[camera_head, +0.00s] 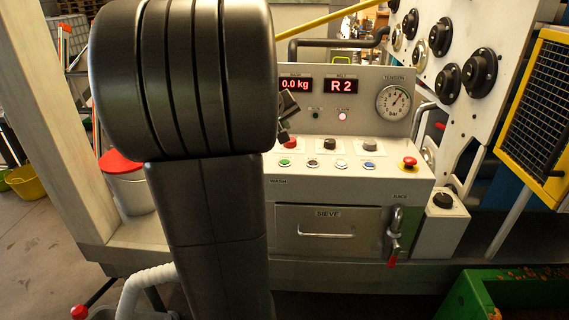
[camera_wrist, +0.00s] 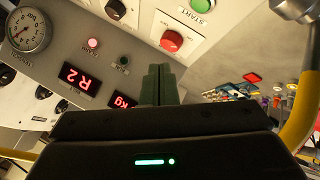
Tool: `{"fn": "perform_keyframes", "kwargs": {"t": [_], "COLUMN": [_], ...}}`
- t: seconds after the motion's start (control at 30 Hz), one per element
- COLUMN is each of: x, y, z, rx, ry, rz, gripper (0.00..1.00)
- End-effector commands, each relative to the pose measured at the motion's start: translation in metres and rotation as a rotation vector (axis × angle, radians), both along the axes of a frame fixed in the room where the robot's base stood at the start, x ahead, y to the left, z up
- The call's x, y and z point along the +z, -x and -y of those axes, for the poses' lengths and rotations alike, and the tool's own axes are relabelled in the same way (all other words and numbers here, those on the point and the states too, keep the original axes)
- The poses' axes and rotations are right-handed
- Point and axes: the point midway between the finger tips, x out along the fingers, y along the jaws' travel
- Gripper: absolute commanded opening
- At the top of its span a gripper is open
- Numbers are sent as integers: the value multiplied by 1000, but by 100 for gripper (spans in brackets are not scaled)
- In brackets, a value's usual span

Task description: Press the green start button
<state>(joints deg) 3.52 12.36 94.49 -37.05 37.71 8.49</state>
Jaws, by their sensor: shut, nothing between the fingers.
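The green start button (camera_head: 284,162) sits on the sloped front of the grey control panel, just right of my arm link. In the wrist view the green button (camera_wrist: 202,5), marked START, is at the top edge and partly cut off. My gripper (camera_wrist: 158,68) is shut and empty, its two fingers together, with the red button (camera_wrist: 172,40) beyond their tips. In the head view my gripper (camera_head: 284,134) shows only partly past my arm link, in front of the red button (camera_head: 291,144). The fingertips look apart from the green button.
A black knob (camera_head: 330,144), a white button (camera_head: 341,165), a blue button (camera_head: 369,166) and a red emergency stop (camera_head: 409,163) share the panel. Displays (camera_head: 341,86) and a tension gauge (camera_head: 393,102) stand behind. A yellow rail (camera_wrist: 302,112) shows at the right in the wrist view.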

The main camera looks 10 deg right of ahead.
Motion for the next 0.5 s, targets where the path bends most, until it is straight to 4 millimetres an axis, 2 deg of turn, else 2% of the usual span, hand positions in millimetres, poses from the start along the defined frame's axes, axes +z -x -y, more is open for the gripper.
{"fn": "perform_keyframes", "kwargs": {"t": [0.4, 0.5], "x": [-61, -71], "y": [0, 0], "z": [0, 0], "rx": [0, -1], "ry": [-1, -1], "rz": [-1, 0], "gripper": [0, 0]}}
